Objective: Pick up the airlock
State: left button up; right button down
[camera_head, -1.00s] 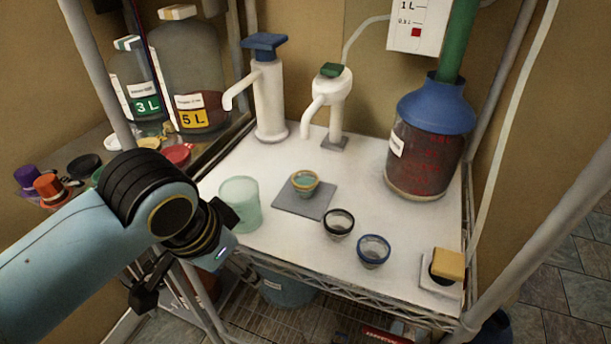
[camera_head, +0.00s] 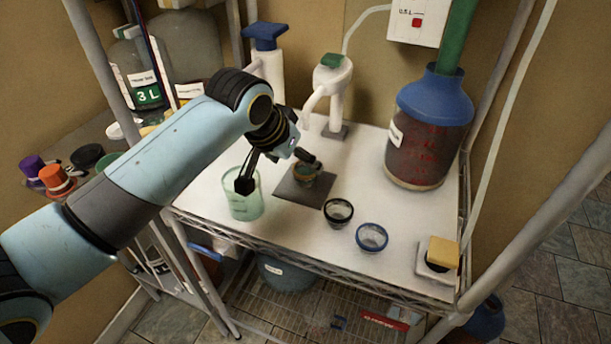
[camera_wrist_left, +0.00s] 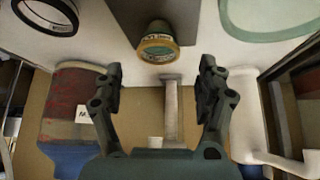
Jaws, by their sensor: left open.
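No object is plainly marked as the airlock. A small cup-like piece with a yellow rim and greenish body (camera_head: 306,176) stands on a grey square pad (camera_head: 290,190) on the white shelf. It also shows in the left wrist view (camera_wrist_left: 158,46), with small lettering around it. My left gripper (camera_head: 281,172) is open above the shelf, its fingers spread near the pad, one over the greenish beaker and one by the yellow-rimmed piece. In the left wrist view the piece appears just beyond the gap between the fingertips (camera_wrist_left: 161,70). I see nothing held. My right gripper is out of view.
A greenish beaker (camera_head: 246,204) stands left of the pad. A black-rimmed cup (camera_head: 338,213) and a blue-rimmed cup (camera_head: 371,239) stand to its right. White pumps (camera_head: 333,95) and a large blue-topped jar (camera_head: 420,150) stand behind.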

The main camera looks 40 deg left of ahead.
aim_at(305, 171)
pick_arm(q)
jog(key=x, duration=0.7)
jog(key=shift+s+d+f+p, duration=0.1)
jog(key=shift+s+f+p, duration=0.05)
jog(key=shift+s+p, duration=0.15)
jog(key=shift+c, duration=0.2)
jog(key=c, duration=1.2)
jog(key=shift+r, duration=0.25)
